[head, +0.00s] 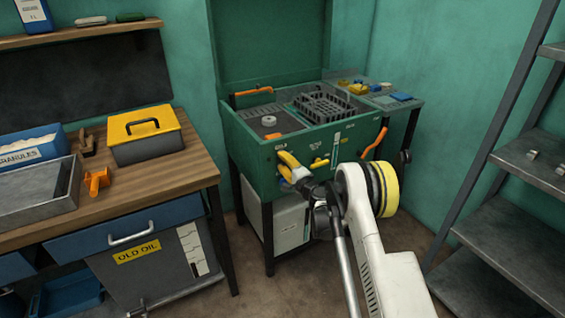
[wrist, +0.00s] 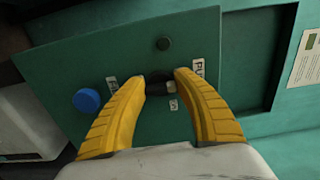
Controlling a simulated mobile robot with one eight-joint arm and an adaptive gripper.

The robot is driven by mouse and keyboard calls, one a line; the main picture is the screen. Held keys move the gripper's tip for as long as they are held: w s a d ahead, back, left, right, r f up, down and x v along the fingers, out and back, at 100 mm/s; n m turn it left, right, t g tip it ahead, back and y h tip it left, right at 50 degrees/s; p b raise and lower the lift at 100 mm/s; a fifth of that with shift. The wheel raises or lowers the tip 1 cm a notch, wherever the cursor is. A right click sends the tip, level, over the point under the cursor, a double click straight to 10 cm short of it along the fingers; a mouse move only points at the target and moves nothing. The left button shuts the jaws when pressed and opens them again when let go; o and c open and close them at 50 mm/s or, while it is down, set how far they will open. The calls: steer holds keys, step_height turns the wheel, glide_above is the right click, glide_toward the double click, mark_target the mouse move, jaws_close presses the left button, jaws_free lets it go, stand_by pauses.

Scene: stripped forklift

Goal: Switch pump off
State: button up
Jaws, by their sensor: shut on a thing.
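The green parts washer (head: 262,160) stands in the corner, its front panel facing me. In the wrist view a small dark pump switch (wrist: 158,80) sits on the green panel (wrist: 125,60), beside a white label whose visible letters begin "PU". My gripper (wrist: 160,79) has its yellow fingers on either side of the switch and is shut on it. The fingertips hide part of the switch, so its position cannot be read. In the head view my gripper (head: 284,162) is at the left part of the washer's front; the switch is hidden there.
A blue button (wrist: 87,100) and a small dark round knob (wrist: 163,44) are near the switch. A yellow handle (head: 319,163) and an orange one (head: 375,143) are on the washer's front. A workbench (head: 150,180) is left; metal shelves (head: 520,190) are right.

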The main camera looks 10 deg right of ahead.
stand_by(0.4)
steer(key=o, duration=1.2)
steer(key=shift+c, duration=0.2)
steer(key=v, duration=1.2)
